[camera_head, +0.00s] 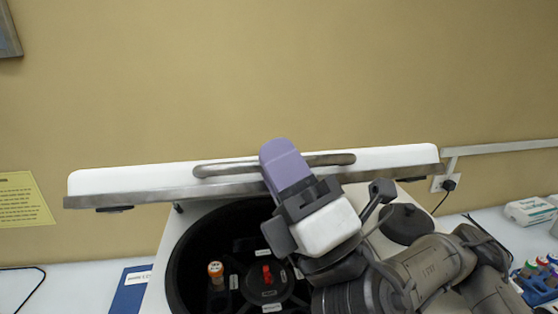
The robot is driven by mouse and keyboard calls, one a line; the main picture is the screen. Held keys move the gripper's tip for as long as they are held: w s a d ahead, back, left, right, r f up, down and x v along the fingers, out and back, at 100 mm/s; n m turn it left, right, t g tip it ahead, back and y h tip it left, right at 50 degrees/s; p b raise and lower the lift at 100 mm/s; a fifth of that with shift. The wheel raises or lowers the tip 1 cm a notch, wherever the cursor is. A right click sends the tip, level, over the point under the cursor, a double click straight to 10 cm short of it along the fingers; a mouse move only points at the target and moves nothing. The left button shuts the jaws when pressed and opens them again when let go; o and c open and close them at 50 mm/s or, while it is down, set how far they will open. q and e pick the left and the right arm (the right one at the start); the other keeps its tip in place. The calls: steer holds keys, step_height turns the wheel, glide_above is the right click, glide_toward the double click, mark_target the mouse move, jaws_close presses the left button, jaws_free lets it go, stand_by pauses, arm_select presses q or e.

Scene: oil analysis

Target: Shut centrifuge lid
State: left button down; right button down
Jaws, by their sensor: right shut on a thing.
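The centrifuge lid (120,181) is raised, a white slab with a grey metal front edge, seen nearly edge-on above the bowl. A long grey bar handle (222,170) runs along its front. My right gripper (286,168), with a purple finger, is at the middle of this handle and shut on it; the finger hides the handle there and the exact contact. The centrifuge bowl (195,250) below is open and black, with a rotor having a red centre knob (267,274) and an orange-capped tube (215,270). My right arm covers the bowl's right part. My left gripper is out of view.
A blue binder (130,291) lies left of the centrifuge. A rack of coloured-cap tubes (540,278) and a white device (529,211) stand at right. The beige wall is close behind the lid, with a socket and plug (447,185).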

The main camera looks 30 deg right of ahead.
steer(key=c, duration=1.4)
jaws_free()
steer(key=shift+r, duration=0.55)
step_height(320, 180, up, 3)
steer(key=shift+r, duration=0.1)
steer(key=s+d+r, duration=0.2)
steer(key=s, duration=0.1)
steer(key=s+d+r, duration=0.2)
steer(key=s, duration=0.1)
steer(key=s+d+r, duration=0.2)
steer(key=s+d, duration=0.1)
steer(key=shift+s+r+b, duration=0.1)
steer(key=shift+r+b, duration=0.2)
steer(key=shift+b, duration=0.05)
steer(key=shift+d, duration=0.1)
